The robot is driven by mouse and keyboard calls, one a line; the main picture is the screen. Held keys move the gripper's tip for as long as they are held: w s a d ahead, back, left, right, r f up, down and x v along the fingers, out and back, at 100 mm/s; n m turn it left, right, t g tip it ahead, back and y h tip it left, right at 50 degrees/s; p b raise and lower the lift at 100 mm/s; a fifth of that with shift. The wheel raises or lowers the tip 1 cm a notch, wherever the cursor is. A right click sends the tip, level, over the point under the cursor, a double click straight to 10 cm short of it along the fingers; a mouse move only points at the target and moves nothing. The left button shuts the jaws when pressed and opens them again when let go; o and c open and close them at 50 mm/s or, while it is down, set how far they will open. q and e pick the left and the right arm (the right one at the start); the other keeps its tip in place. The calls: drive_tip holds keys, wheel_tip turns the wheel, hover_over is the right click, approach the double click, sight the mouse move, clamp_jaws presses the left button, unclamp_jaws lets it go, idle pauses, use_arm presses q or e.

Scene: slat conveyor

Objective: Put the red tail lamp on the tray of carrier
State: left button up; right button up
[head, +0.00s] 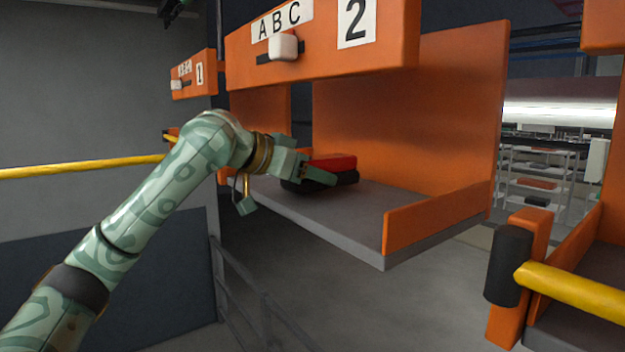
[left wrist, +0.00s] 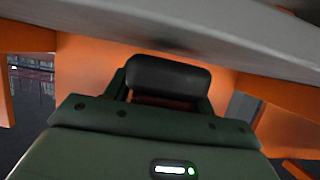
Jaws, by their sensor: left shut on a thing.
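The red tail lamp (head: 334,163), red above with a black body, is at the left part of the grey tray (head: 366,215) of the orange carrier marked 2 (head: 320,42). My left gripper (head: 318,173) is shut on the lamp from the left. The lamp is low over the tray; I cannot tell whether it touches. In the left wrist view the lamp's black body (left wrist: 168,78) shows between the jaws, its red part mostly hidden. My right gripper is not in view.
The tray has an orange back wall and a low orange lip (head: 436,217) at right. Its middle and right are bare. A yellow bar with a black end (head: 508,266) is at lower right. Another carrier, marked 1 (head: 195,75), hangs behind at left, near a yellow rail (head: 80,168).

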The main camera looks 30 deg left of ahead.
use_arm(q)
drive_tip(key=shift+w+d+f, duration=0.1)
drive_tip(key=shift+w+f, duration=0.15)
drive_tip(key=shift+f, duration=0.3)
drive_tip(key=shift+s+f, duration=0.1)
drive_tip(key=o, duration=1.1)
drive_tip(key=shift+s+a+r, duration=0.2)
drive_tip(key=shift+s+r, duration=0.05)
drive_tip(key=shift+s, duration=0.1)
drive_tip(key=b+v, duration=0.1)
drive_tip(key=v, duration=1)
